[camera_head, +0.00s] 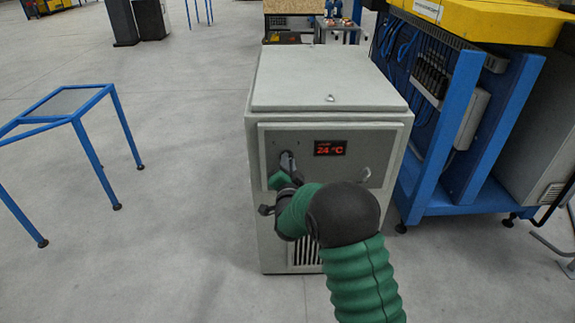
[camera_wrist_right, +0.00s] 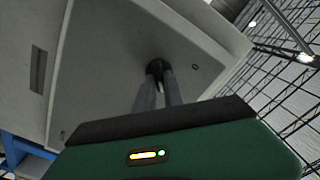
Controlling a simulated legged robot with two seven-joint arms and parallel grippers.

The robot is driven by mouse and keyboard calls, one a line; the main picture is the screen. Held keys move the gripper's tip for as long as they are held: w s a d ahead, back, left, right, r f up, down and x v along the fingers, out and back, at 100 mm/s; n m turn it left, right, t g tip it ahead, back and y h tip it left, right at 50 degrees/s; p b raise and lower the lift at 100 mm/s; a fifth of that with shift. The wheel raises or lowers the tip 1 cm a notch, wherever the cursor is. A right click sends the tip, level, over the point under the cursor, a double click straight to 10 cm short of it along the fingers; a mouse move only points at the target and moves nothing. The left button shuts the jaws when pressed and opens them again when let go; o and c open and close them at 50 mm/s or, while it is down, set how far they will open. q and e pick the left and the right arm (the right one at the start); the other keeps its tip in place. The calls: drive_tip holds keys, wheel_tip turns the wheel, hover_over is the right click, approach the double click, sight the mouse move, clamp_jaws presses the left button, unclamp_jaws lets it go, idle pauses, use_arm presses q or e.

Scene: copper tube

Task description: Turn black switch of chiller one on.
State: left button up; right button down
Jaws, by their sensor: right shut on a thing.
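The chiller (camera_head: 262,205) is a light grey cabinet in the middle of the head view, with a lit red display (camera_head: 330,148) reading 24 °C on its front panel. The black switch (camera_wrist_right: 155,67) is a small round knob on that panel, left of the display in the head view. My right gripper (camera_head: 288,161) reaches the panel there and hides most of the switch. In the right wrist view its two fingers (camera_wrist_right: 158,78) are closed on the switch, one on each side. The switch's exact turn angle is hard to tell. My left gripper is not in view.
A blue steel frame (camera_head: 445,135) with cables and a yellow top (camera_head: 500,20) stands close on the chiller's right. A blue table frame (camera_head: 85,150) stands at the left. The grey floor (camera_head: 190,130) between it and the chiller is clear.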

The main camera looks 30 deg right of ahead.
drive_tip(key=shift+s+f, duration=0.1)
drive_tip(key=shift+f, duration=0.3)
drive_tip(key=c, duration=1.5)
unclamp_jaws()
drive_tip(key=shift+r, duration=0.1)
drive_tip(key=shift+o, duration=0.3)
drive_tip(key=shift+r, duration=0.1)
drive_tip(key=shift+r, duration=0.1)
drive_tip(key=p+v, duration=0.3)
drive_tip(key=v, duration=1.3)
drive_tip(key=shift+s+a, duration=0.2)
drive_tip(key=shift+s, duration=0.2)
